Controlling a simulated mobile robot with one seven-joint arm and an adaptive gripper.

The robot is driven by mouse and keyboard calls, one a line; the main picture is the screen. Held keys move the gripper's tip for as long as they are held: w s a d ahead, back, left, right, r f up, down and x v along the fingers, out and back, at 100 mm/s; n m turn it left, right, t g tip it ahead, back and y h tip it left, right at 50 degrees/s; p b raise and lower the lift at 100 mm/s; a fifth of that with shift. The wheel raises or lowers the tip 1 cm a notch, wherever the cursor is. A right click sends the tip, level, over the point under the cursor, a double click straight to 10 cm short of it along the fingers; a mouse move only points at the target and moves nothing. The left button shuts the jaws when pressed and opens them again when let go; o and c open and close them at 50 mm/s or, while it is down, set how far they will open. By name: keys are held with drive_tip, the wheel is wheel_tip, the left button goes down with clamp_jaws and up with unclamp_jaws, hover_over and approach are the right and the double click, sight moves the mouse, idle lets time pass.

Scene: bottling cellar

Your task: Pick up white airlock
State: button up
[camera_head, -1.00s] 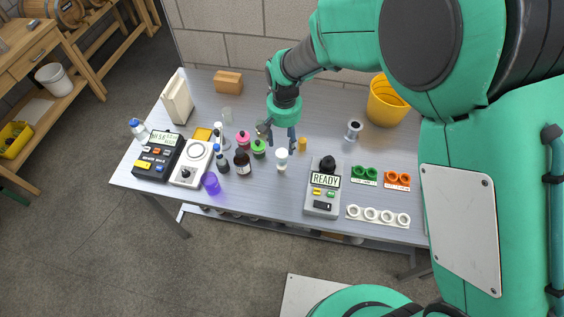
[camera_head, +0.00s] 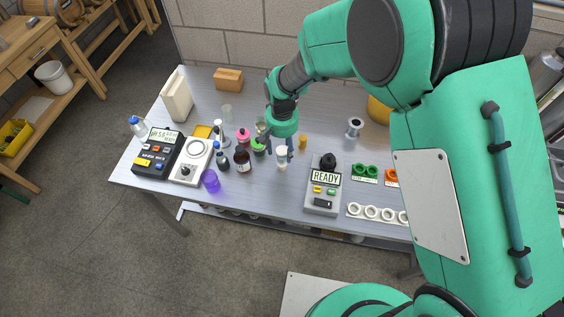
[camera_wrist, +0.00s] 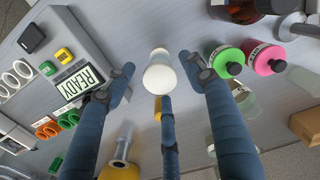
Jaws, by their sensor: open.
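The white airlock (camera_head: 282,165) stands upright on the grey table near its front middle, partly hidden by my fingers in the head view. In the wrist view the airlock (camera_wrist: 160,76) shows from above as a pale rounded piece with a narrower neck. My gripper (camera_head: 279,150) is pointed down over it. In the wrist view my open gripper (camera_wrist: 157,74) has one finger left of the airlock, one right of it and a third below it in the picture. Gaps show at both sides, and nothing is held. Whether the third finger touches it I cannot tell.
A green-topped bottle (camera_head: 258,148), a pink-topped bottle (camera_head: 243,136) and a brown bottle (camera_head: 242,160) stand close left. A device reading READY (camera_head: 324,184) is to the right. A small amber piece (camera_head: 303,142) stands close behind right. The table's front middle is bare.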

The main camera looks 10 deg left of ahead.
sight(282, 161)
drive_tip(key=shift+f, duration=1.6)
drive_tip(key=shift+f+b, duration=0.7)
drive_tip(key=shift+f, duration=1.9)
drive_tip(key=c, duration=1.3)
drive_tip(key=shift+r, duration=0.1)
drive_tip(key=shift+r+p, duration=0.8)
drive_tip(key=shift+r, duration=4.15)
